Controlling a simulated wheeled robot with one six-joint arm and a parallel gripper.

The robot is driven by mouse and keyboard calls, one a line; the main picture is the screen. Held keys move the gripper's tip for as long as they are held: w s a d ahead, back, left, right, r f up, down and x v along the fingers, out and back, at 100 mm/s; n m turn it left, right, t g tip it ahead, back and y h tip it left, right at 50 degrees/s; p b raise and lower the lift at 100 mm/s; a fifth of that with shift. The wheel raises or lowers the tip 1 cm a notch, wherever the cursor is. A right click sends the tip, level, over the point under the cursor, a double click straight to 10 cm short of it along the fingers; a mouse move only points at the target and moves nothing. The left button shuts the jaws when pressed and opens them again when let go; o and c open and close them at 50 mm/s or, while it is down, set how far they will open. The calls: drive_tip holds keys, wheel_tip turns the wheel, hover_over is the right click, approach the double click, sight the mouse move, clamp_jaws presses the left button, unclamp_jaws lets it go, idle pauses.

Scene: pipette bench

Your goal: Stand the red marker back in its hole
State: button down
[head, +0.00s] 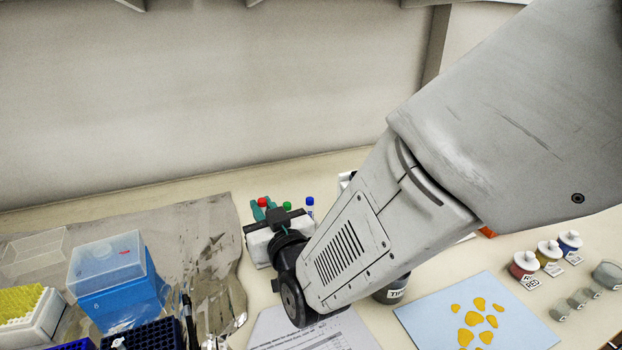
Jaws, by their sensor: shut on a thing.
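The red marker shows as a red cap (262,202) at the back of the bench, between the teal fingertips of my gripper (265,209). My gripper is shut on the red marker. The marker's lower part is hidden behind the gripper, so I cannot tell whether it is in a hole or above one. A white block (257,246), seemingly the marker holder, shows below the gripper, mostly covered by it. A green-capped marker (287,206) and a blue-capped marker (310,206) stand upright just right of the red one. The holder's holes are hidden.
A blue box with a clear lid (115,285) stands on crumpled foil (215,225) at left, near a yellow tip rack (22,310). A printed sheet (340,335) lies in front. A dark-lidded jar (392,290), pale blue sheet (420,310) and small jars (524,263) are at right.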

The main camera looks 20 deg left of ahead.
drive_tip(key=shift+f, duration=0.1)
drive_tip(key=c, duration=1.3)
unclamp_jaws()
drive_tip(key=v, duration=0.8)
drive_tip(key=shift+a, duration=0.1)
